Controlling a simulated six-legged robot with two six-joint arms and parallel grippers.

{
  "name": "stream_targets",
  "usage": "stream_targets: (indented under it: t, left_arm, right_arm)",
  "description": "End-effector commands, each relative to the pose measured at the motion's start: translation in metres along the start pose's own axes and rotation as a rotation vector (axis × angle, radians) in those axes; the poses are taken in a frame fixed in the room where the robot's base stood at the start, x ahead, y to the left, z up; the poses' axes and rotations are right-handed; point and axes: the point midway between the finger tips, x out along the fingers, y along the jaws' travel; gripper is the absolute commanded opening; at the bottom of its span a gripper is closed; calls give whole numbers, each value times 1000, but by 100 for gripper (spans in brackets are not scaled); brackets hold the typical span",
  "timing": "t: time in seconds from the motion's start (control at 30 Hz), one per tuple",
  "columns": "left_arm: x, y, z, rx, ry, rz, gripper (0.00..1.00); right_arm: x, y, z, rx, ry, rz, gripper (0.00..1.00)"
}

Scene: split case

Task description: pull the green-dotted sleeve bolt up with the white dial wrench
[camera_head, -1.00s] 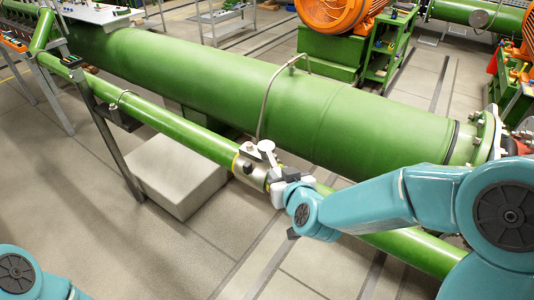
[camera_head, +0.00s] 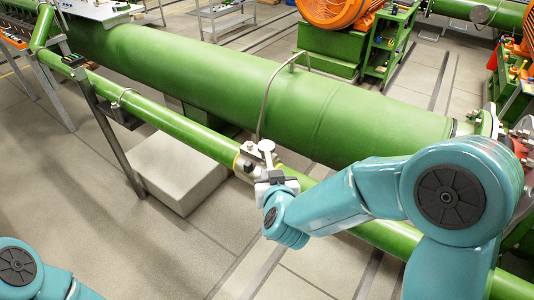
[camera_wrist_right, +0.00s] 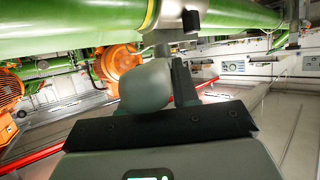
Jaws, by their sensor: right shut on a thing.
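The metal sleeve (camera_head: 243,163) sits on the thin green pipe beside a yellow ring. It also shows at the top of the wrist view (camera_wrist_right: 180,10). A small bolt head (camera_head: 248,146) stands on the sleeve; no green dot can be made out. A white tool with a round top (camera_head: 266,146), seemingly the dial wrench, stands upright at the sleeve. My right gripper (camera_head: 271,178) is shut on it just below. In the wrist view a pale rounded part of the wrench (camera_wrist_right: 147,86) lies at the fingers. Contact between wrench and bolt cannot be told. My left gripper is out of view.
The thin green pipe (camera_head: 180,127) runs diagonally past the gripper. A large green pipe (camera_head: 250,90) with a bent grey tube (camera_head: 266,100) lies behind it. A pale block (camera_head: 175,175) stands on the floor below.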

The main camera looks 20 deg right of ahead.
Motion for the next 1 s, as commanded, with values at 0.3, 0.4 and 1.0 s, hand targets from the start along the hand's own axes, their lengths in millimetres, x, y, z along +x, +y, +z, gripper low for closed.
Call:
stream_targets:
  t: [0.3,0.4,1.0]
  left_arm:
    - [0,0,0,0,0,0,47]
    - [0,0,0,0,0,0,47]
    - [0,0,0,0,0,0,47]
  right_arm:
    - [2,1,-4,3,10,-2,0]
    - [2,1,-4,3,9,-1,0]
    - [2,1,-3,3,8,-2,0]
